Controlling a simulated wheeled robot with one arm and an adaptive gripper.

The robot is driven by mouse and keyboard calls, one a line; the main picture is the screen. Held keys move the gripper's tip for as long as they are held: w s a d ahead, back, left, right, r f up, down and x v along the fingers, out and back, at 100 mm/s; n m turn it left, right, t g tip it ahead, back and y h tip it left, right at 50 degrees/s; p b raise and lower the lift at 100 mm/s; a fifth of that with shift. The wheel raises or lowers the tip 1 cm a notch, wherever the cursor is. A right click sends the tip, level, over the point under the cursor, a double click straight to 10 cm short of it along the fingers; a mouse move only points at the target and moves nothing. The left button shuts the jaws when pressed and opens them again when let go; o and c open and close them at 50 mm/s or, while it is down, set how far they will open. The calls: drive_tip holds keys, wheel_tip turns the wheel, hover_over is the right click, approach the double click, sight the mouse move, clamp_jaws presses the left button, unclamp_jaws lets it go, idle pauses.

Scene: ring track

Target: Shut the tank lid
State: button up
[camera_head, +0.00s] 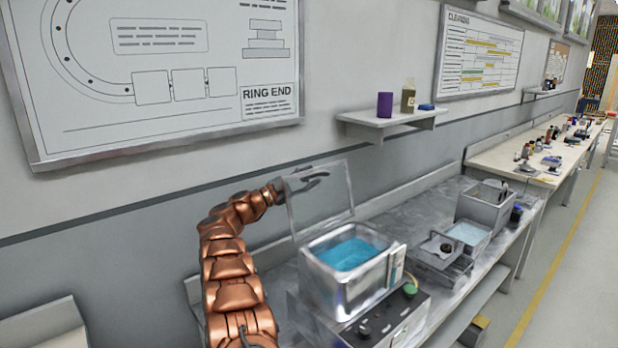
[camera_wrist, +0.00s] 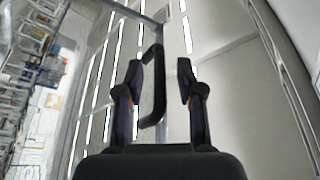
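The metal tank (camera_head: 340,285) stands on the bench with blue liquid (camera_head: 349,254) inside. Its clear, thin-framed lid (camera_head: 322,205) stands raised at the tank's back edge, near upright. My gripper (camera_head: 318,177) is at the upper part of the lid, and my copper arm reaches in from the left. In the wrist view my gripper (camera_wrist: 158,75) has its two fingers apart. A dark handle (camera_wrist: 157,85) shows between them, closer to the left finger. I cannot tell if it touches that finger.
A control box (camera_head: 380,325) with knobs is at the tank's front. Small trays (camera_head: 440,262) and a grey bin (camera_head: 485,208) stand to the right on the bench. The wall is close behind the lid.

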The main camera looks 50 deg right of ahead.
drive_tip(key=shift+c, duration=0.3)
clamp_jaws()
